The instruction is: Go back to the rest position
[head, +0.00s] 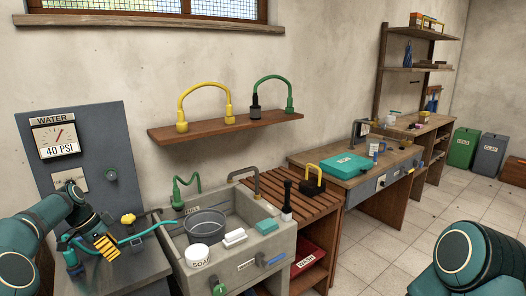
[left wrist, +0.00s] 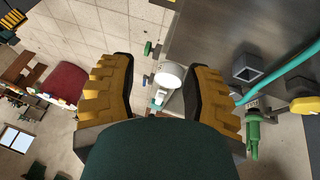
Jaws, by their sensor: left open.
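My left gripper (head: 107,245) is in the lower left of the head view, in front of the grey bench with the teal hose. In the left wrist view its two yellow ribbed fingers (left wrist: 160,68) stand wide apart, with nothing held between them. A white round thing shows in the gap, farther off. My right arm shows only as a dark teal link at the lower right of the head view; its gripper is outside the picture.
The grey sink (head: 277,238) holds a dark pot (head: 205,222). The teal hose (head: 150,232) and a yellow knob (head: 128,219) are close to my left gripper. Open tiled floor (head: 385,225) lies at right.

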